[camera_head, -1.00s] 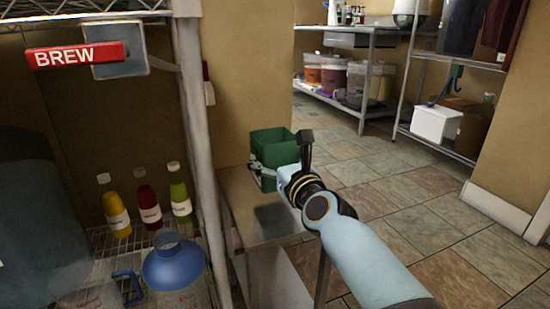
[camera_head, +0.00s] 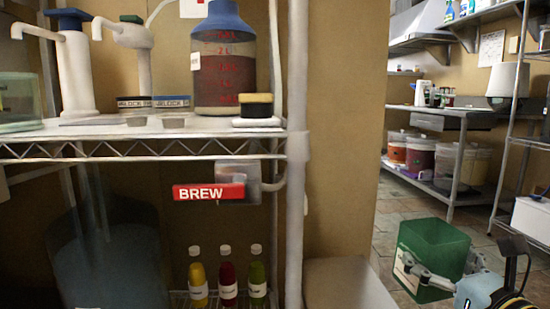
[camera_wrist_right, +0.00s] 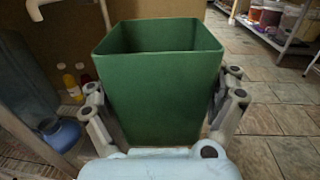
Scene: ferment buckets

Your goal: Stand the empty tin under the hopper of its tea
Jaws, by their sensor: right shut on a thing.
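The green tin (camera_head: 436,245) is square and open-topped and sits low at the right of the head view, upright, with part of a pale label showing. It also fills the middle of the right wrist view (camera_wrist_right: 166,100). My right gripper (camera_head: 432,276) is shut on it, with grey fingers on both sides of the tin in the wrist view (camera_wrist_right: 164,108). The tin's bottom inside is hidden. I cannot make out a tea hopper. My left gripper is not in view.
Coloured bottles (camera_head: 228,280) stand below. A low cabinet top (camera_head: 345,285) beside the post (camera_head: 297,200) is bare. Tiled floor lies at right.

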